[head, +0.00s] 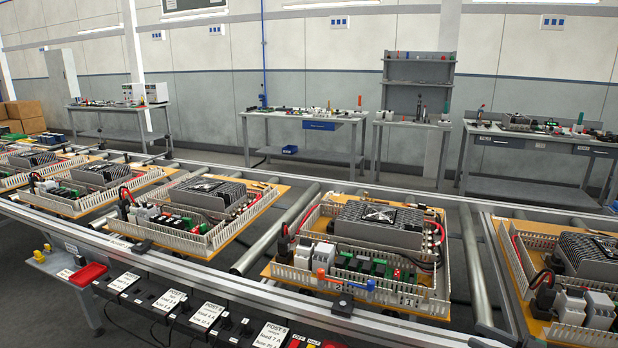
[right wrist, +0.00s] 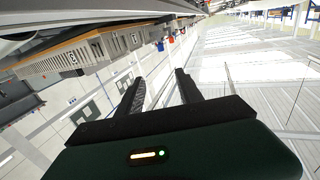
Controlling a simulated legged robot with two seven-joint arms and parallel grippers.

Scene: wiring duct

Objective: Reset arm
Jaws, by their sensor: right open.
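My right gripper (right wrist: 159,80) shows in the right wrist view, with its two dark fingers apart and nothing between them. It is clear of the conveyor, whose trays with slotted wiring duct (right wrist: 75,64) show tilted at the upper left of that view. In the head view I cannot make out either gripper with certainty. The nearest tray (head: 275,271) there carries a duct frame around a finned power unit (head: 379,225), with green and dark modules and a red-and-black cable bundle. My left gripper is not seen.
The roller conveyor's front rail (head: 200,272) runs across the head view, with several similar trays. Labelled black boxes (head: 165,307) and a red bin (head: 88,272) sit below it. Workbenches (head: 305,115) stand along the back wall. Open floor lies between.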

